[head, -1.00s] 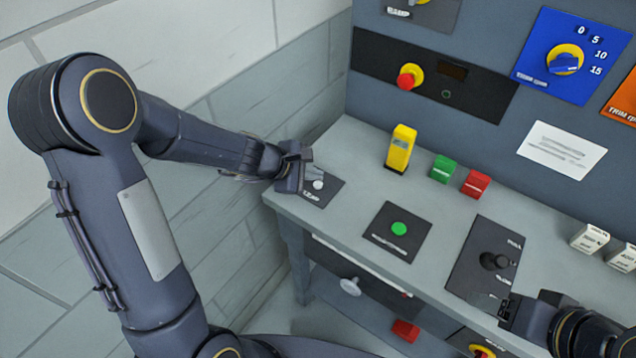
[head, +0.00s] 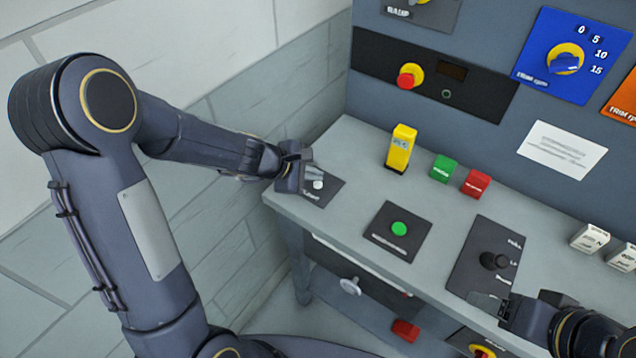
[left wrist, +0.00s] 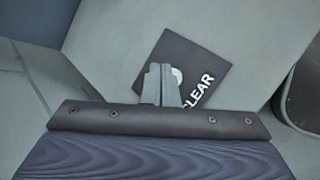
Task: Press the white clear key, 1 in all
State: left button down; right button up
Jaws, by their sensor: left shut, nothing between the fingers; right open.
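The white clear key (head: 318,184) is a small round button on a dark plate (head: 328,193) at the left end of the grey bench. In the left wrist view the plate (left wrist: 205,62) reads "CLEAR", and the white key (left wrist: 177,76) shows partly behind the fingers. My left gripper (head: 312,172) is shut and empty, its fingertips close beside the key; it also shows in the left wrist view (left wrist: 160,84). I cannot tell whether the tips touch the key. My right gripper (head: 488,301) is open at the lower right, near the black knob's plate.
A green button (head: 399,229) on a dark plate and a black knob (head: 494,261) sit on the bench top (head: 350,150). A yellow block (head: 401,148), a green block (head: 444,168) and a red block (head: 476,183) stand behind. The upright panel has a red button (head: 410,76).

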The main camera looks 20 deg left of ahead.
aim_at(314, 187)
pick_arm(q)
jog(key=shift+f+b, duration=0.35)
jog(key=shift+f+b, duration=0.5)
dwell(0.6)
jog(key=shift+r, duration=0.15)
jog(key=shift+r+p, duration=0.75)
notch_tip(314, 187, up, 5)
jog(key=p, duration=0.4)
dwell(0.3)
dwell(0.5)
